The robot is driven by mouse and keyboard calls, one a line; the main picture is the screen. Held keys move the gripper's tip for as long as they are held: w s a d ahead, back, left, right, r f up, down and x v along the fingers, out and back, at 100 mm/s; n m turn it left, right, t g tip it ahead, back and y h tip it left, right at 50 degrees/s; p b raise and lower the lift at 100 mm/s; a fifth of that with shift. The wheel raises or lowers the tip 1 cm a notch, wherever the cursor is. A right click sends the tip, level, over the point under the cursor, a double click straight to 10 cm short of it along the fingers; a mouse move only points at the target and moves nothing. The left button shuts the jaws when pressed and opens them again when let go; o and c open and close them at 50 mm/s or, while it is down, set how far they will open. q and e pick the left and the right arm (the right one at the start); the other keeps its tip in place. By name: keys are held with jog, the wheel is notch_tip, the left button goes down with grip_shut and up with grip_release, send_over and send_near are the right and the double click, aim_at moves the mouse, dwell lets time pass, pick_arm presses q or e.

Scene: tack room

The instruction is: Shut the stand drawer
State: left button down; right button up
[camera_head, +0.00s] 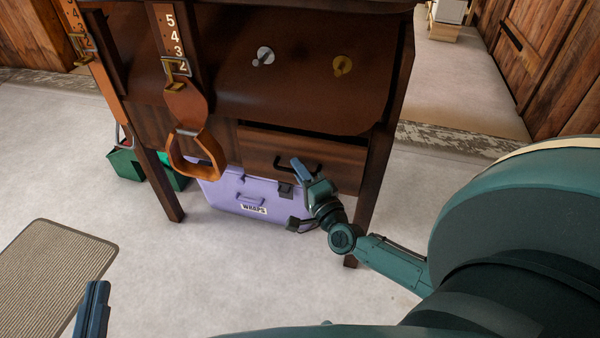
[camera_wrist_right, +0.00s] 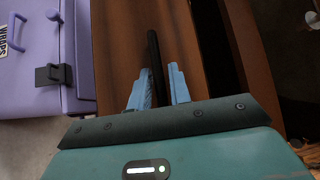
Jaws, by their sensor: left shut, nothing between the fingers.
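The stand drawer (camera_head: 290,155) is a brown wooden front low on the right side of the dark wooden stand (camera_head: 230,50). It stands partly out, with a dark gap above its front. Its black bar handle (camera_head: 292,165) also shows in the right wrist view (camera_wrist_right: 154,55). My right gripper (camera_head: 305,172) is at the handle. In the wrist view its two blue fingers (camera_wrist_right: 158,88) are apart, with the black bar between them and a narrow gap beside the right finger. My left gripper (camera_head: 93,300) is shut and empty at the lower left, far from the drawer.
A purple case labelled WRAPS (camera_head: 240,190) sits on the floor under the stand, close to my right gripper. A leather strap with a stirrup (camera_head: 205,150) hangs left of the drawer. A green tote (camera_head: 128,165) and a mat (camera_head: 50,275) are left. Open floor lies in front.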

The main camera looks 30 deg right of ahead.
aim_at(306, 164)
grip_shut()
dwell(0.3)
jog(key=shift+d, duration=0.1)
jog(key=w+d+b, duration=0.1)
jog(key=w+d, duration=0.1)
jog(key=shift+w+d+f, duration=0.1)
jog(key=shift+w+d, duration=0.15)
jog(key=shift+d, duration=0.15)
pick_arm(q)
jog(key=shift+s+d+r, duration=0.1)
pick_arm(e)
jog(key=shift+w+d, duration=0.15)
jog(key=shift+d, duration=0.15)
grip_release()
